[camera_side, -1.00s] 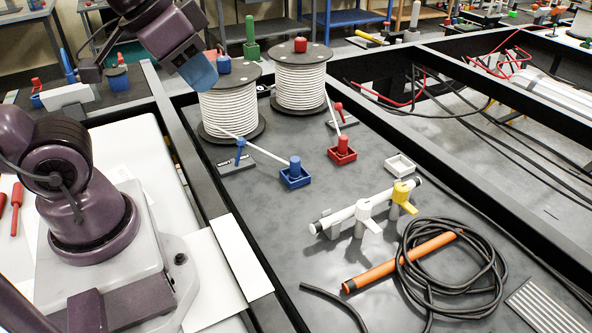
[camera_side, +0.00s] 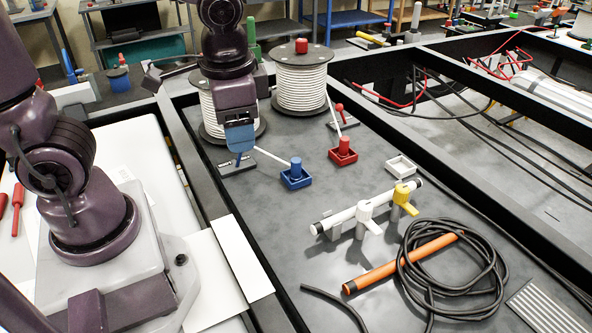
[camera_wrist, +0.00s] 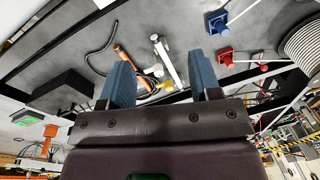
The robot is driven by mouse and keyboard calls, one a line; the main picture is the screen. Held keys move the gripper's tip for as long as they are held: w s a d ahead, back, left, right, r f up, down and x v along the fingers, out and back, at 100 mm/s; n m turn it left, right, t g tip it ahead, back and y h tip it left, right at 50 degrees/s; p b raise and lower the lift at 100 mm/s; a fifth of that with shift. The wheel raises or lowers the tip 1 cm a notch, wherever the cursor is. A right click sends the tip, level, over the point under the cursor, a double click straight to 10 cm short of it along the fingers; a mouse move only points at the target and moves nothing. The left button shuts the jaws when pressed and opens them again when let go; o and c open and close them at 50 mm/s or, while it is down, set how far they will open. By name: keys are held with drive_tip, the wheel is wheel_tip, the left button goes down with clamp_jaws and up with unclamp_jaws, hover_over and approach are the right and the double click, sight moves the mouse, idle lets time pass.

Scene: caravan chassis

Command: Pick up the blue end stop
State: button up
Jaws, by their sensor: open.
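The blue end stop (camera_side: 295,168) is a small blue cylinder standing in a square blue tray (camera_side: 294,182) on the grey deck, at the end of a white cord. It also shows in the wrist view (camera_wrist: 218,22) near the top. My gripper (camera_side: 238,150) is open and empty, pointing down to the left of the end stop, clear of it and in front of the left spool. The two blue fingers show apart in the wrist view (camera_wrist: 162,72). In the side view the gripper hides the blue lever on the small dark plate (camera_side: 238,168).
A red stop (camera_side: 343,144) stands in a red tray to the right. Two white cord spools (camera_side: 300,80) stand behind. A white pipe with clamps (camera_side: 355,212), an orange tube (camera_side: 395,262) and coiled black cable (camera_side: 450,275) lie in front. Dark chassis rails edge the deck.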

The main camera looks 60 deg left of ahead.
drive_tip(key=w+a+f+m+g+y, duration=0.25)
drive_tip(key=w+f+m+y, duration=0.2)
drive_tip(key=f, duration=0.45)
drive_tip(key=m+t+y, duration=0.3)
drive_tip(key=m+y, duration=0.4)
drive_tip(key=m, duration=0.5)
approach(294, 159)
drive_tip(key=s, duration=0.1)
drive_tip(key=s+f, duration=0.1)
drive_tip(key=s, duration=0.1)
drive_tip(key=s+d+f, duration=0.1)
drive_tip(key=s, duration=0.1)
drive_tip(key=shift+s+d, duration=0.15)
drive_tip(key=shift+s, duration=0.05)
drive_tip(key=w+t, duration=0.1)
drive_tip(key=w+m+t, duration=0.1)
drive_tip(key=w, duration=0.1)
drive_tip(key=shift+w+r+m, duration=0.1)
drive_tip(key=shift+r+m, duration=0.15)
drive_tip(key=shift+r, duration=0.15)
drive_tip(key=shift+w+y, duration=0.2)
drive_tip(key=shift+y, duration=0.05)
drive_tip(key=x, duration=0.7)
drive_tip(key=shift+a, duration=0.2)
drive_tip(key=shift+w+x, duration=0.2)
drive_tip(key=shift+x, duration=1.15)
drive_tip(key=shift+w+x, duration=0.15)
drive_tip(key=shift+x, duration=1.2)
drive_tip(key=c, duration=1)
drive_tip(key=shift+r, duration=0.1)
